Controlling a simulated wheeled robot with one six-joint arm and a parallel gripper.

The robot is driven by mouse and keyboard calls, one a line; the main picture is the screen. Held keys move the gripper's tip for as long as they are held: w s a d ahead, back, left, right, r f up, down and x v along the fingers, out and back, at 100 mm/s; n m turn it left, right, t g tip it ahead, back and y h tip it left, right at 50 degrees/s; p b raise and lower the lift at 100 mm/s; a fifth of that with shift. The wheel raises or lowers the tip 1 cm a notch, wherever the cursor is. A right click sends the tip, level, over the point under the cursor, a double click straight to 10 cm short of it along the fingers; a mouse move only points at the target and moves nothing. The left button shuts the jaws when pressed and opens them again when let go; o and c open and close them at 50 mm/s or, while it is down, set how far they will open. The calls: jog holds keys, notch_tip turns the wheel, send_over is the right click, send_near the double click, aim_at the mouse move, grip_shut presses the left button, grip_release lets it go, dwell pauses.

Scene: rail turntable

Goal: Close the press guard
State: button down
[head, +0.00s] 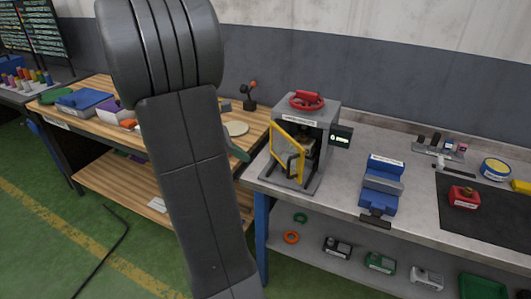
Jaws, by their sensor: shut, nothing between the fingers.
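The press (325,120) is a grey box-shaped machine with a red handwheel (307,100) on top, at the left end of the grey workbench. Its guard (287,125) is a yellow frame at the front left of the press. The guard stands swung outward at an angle, and the right part of the press opening is uncovered. A black handle-like part (291,166) shows at the guard's lower right. My dark arm fills the left centre of the head view. My gripper is not visible.
A blue vise (381,187) stands right of the press, and a small dark display (341,137) is at the press's right side. A red object (463,197) lies on a black mat (485,225). The wooden bench (95,107) at left holds bins. Green floor (60,240) is largely open.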

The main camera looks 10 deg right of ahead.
jog(key=d+r+p+x, duration=0.1)
jog(key=d+r+x, duration=0.1)
jog(key=x, duration=1)
jog(key=shift+d+f, duration=0.15)
jog(key=shift+f, duration=0.15)
jog(key=shift+w+d, duration=0.1)
jog(key=shift+w, duration=0.05)
jog(key=w+d+n+t+y+b, duration=0.1)
jog(key=w+d+n+t+b, duration=0.1)
jog(key=d, duration=0.4)
jog(key=w+d+n+t+y+b, duration=0.1)
jog(key=w+d+n+t+b, duration=0.1)
jog(key=d+n, duration=0.2)
jog(key=shift+d, duration=0.9)
jog(key=shift+r, duration=0.2)
